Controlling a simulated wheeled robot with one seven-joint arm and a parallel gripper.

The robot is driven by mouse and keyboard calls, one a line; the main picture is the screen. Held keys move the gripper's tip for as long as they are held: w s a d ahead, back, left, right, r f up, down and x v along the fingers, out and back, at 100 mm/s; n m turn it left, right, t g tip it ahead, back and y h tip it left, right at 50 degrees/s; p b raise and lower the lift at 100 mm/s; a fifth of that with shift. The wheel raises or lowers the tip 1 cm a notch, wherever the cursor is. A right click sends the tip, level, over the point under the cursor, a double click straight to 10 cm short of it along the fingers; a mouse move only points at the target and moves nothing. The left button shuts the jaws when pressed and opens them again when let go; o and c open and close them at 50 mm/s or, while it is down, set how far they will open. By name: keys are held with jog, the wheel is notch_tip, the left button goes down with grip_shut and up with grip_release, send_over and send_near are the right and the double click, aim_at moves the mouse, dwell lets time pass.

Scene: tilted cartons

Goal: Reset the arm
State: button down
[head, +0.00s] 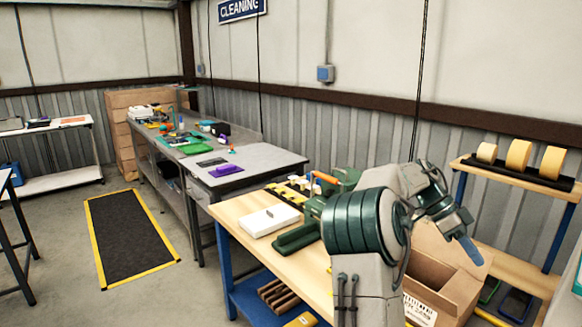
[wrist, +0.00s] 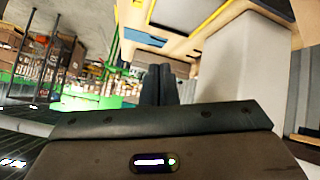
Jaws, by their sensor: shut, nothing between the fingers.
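My arm, grey and dark green, rises at the right of the head view and bends over above a wooden workbench (head: 255,215). My gripper (wrist: 164,72) shows in the wrist view as two dark fingers side by side, shut with nothing between them. An open cardboard carton (head: 455,262) stands on the right, beside and partly behind my arm. Part of the bench top behind the arm is hidden.
On the workbench are a white box (head: 269,220) and a green tool (head: 297,238). A shelf with tape rolls (head: 518,156) stands at the right. A grey table (head: 255,163) with small items is farther back. The floor around the black mat (head: 131,232) is clear.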

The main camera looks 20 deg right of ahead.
jog(key=a+f+n+t+y+b, duration=0.1)
jog(key=a+f+n+t, duration=0.25)
jog(key=a+n, duration=0.65)
jog(key=a+f+n+t+y, duration=0.2)
jog(key=a+n+t, duration=0.3)
jog(key=a, duration=0.8)
jog(key=s+a+f+n+t, duration=0.1)
jog(key=s+a+f+n, duration=0.1)
jog(key=a+n, duration=0.3)
jog(key=s+a+f+n+t+y+b, duration=0.1)
jog(key=s+a+n, duration=0.4)
jog(key=a, duration=0.7)
jog(key=shift+s+a+f+n+t, duration=0.25)
jog(key=shift+f+n+t, duration=0.3)
jog(key=shift+n, duration=0.25)
